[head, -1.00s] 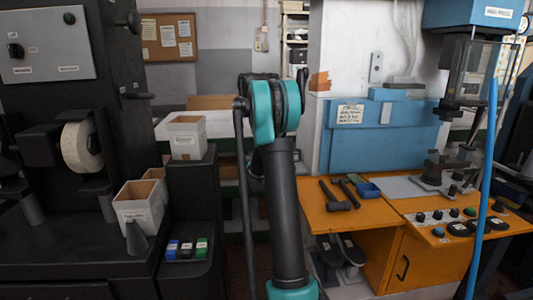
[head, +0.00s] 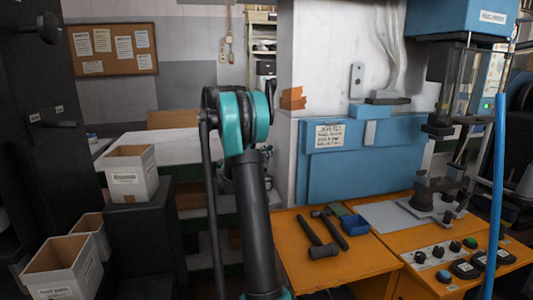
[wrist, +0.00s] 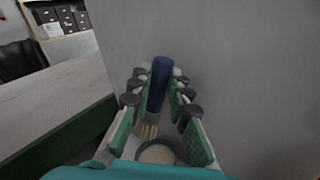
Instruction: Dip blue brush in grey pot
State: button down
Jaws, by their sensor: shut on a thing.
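In the wrist view my gripper (wrist: 157,90) is shut on the blue brush (wrist: 159,82). Its blue handle lies between the green-padded fingers, and its pale bristles (wrist: 148,131) show nearer the camera. A round thing with a grey rim and pale inside, seemingly the grey pot (wrist: 156,153), shows just below the bristles, partly covered by my gripper. I cannot tell whether bristles and pot touch. In the head view my arm hides most of the gripper, and I cannot make out the brush or pot there.
A pale bench top with a green edge (wrist: 62,138) lies left in the wrist view, beside a plain grey surface (wrist: 235,70). In the head view an orange bench (head: 345,265) with hammers (head: 318,243) stands right. Open white boxes (head: 131,172) stand left.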

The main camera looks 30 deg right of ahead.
jog(key=shift+f, duration=3)
jog(key=shift+f, duration=0.65)
jog(key=shift+r, duration=0.1)
notch_tip(320, 180, up, 7)
dwell(0.9)
dwell(0.4)
jog(key=shift+f, duration=3.6)
